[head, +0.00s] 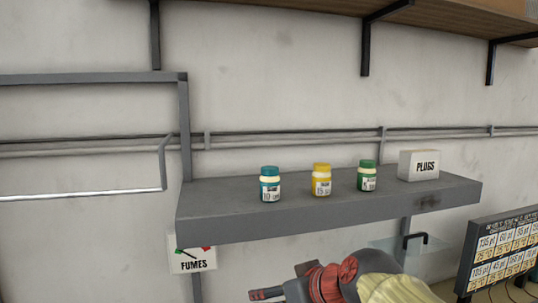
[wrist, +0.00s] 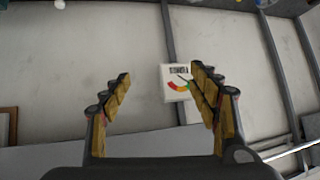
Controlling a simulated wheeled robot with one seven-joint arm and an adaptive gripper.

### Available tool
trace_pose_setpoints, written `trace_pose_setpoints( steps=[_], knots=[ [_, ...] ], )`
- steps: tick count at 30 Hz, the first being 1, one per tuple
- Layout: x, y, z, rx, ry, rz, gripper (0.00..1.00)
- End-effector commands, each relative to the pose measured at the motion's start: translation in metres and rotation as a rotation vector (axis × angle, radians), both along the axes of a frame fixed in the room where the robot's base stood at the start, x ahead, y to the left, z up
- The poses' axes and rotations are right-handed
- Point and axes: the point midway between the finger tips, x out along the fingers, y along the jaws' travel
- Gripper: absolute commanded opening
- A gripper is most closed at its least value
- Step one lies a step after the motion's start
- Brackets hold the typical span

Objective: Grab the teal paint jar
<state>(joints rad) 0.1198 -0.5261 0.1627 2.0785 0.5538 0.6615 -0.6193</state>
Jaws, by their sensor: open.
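The teal paint jar (head: 270,185), with a teal lid and a pale label, stands upright on the grey wall shelf (head: 225,212), leftmost of three jars. My gripper (head: 268,294) is low in the head view, below the shelf's front edge and apart from the jar. In the wrist view my gripper (wrist: 160,73) shows two spread fingers with yellowish pads and nothing between them. I cannot make out the teal jar in the wrist view.
A yellow jar (head: 321,181), a green jar (head: 367,177) and a white PLUGS box (head: 418,165) stand right of the teal jar. A FUMES gauge sign (head: 193,260) hangs below the shelf; it also shows in the wrist view (wrist: 177,84).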

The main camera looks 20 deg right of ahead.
Motion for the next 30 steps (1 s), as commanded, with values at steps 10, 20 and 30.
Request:
trace_pose_setpoints(
  steps=[10, 20, 30],
  knots=[
    [0.086, -0.025, 0.165, -0.001, -0.196, -0.003, 0.61],
    [0.128, -0.047, 0.236, -0.017, -0.296, -0.023, 0.61],
    [0.155, -0.043, 0.229, -0.018, -0.304, -0.024, 0.61]
  ],
)
